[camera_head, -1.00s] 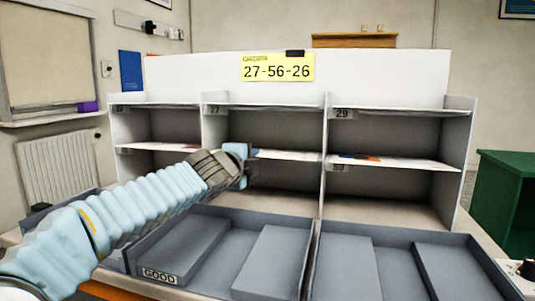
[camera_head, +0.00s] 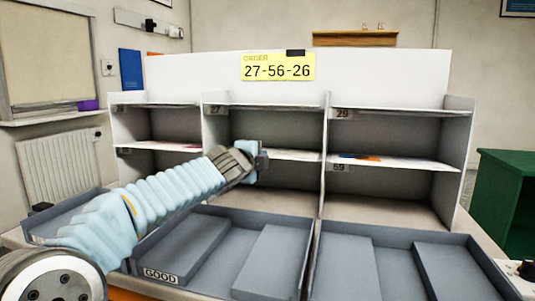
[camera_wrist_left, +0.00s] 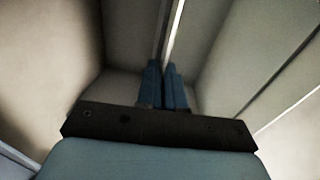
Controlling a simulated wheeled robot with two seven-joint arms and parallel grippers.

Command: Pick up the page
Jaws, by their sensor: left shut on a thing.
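My left gripper (camera_head: 260,160) is at the front of the middle column of the rack, at the height of the middle shelf. In the left wrist view its two blue fingers (camera_wrist_left: 166,86) are close together, shut on a thin edge. A pale strip (camera_wrist_left: 174,35) runs away from the fingertips; it looks like the page or the shelf edge seen edge-on. In the head view a whitish sheet or shelf surface (camera_head: 296,155) shows just right of the gripper. The gripper hides the part it holds. My right gripper is not in view.
The white rack has several compartments; a yellow sign (camera_head: 277,67) on top reads 27-56-26. A sheet with blue and orange patches (camera_head: 390,162) lies on the right middle shelf. Grey trays (camera_head: 312,262) stand in front, one labelled GOOD. A green cabinet (camera_head: 507,200) stands at right.

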